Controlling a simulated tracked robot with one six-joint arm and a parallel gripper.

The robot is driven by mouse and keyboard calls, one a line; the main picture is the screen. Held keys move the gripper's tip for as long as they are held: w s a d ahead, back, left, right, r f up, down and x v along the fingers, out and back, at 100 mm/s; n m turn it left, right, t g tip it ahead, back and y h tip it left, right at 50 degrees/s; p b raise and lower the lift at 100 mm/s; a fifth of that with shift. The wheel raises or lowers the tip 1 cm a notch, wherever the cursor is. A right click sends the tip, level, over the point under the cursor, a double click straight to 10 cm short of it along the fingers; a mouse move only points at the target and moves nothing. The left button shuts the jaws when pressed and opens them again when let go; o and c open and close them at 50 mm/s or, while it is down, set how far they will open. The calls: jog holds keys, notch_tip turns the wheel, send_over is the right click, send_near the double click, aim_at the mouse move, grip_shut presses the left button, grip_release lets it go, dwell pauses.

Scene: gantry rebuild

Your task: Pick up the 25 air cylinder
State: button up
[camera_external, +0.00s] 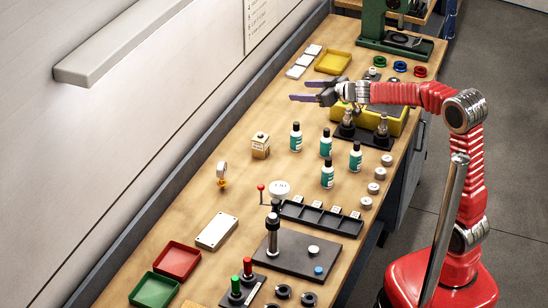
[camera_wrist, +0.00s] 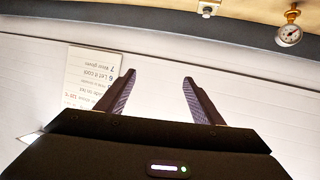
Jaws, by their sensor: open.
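No label reading 25 can be made out, so I cannot tell which thing is the 25 air cylinder. Two upright metal pieces, one at left (camera_external: 347,119) and one at right (camera_external: 382,126), stand in a black base on the bench in the external view and may be cylinders. My gripper (camera_external: 303,91) is open and empty, held above the bench and pointing left toward the wall, up and left of these pieces. In the wrist view my gripper (camera_wrist: 159,80) shows two parted dark fingers with only the pale wall between them.
Several bottles (camera_external: 326,144) stand mid-bench. A yellow tray (camera_external: 332,62), a black compartment tray (camera_external: 320,217), a red tray (camera_external: 177,261) and a green tray (camera_external: 153,290) lie around. A gauge (camera_external: 221,175) stands near the wall; a gauge (camera_wrist: 289,34) shows in the wrist view.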

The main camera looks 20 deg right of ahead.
jog(key=a+f+n+g+y, duration=0.2)
jog(key=a+f+y, duration=0.15)
jog(key=a, duration=0.45)
send_near(267, 141)
jog(key=shift+w+a+h, duration=0.45)
jog(key=shift+w+a, duration=0.35)
jog(key=shift+a, duration=0.3)
jog(key=shift+x, duration=4.35)
jog(key=shift+s, duration=0.1)
jog(key=shift+a+f, duration=0.1)
jog(key=shift+x, duration=2.55)
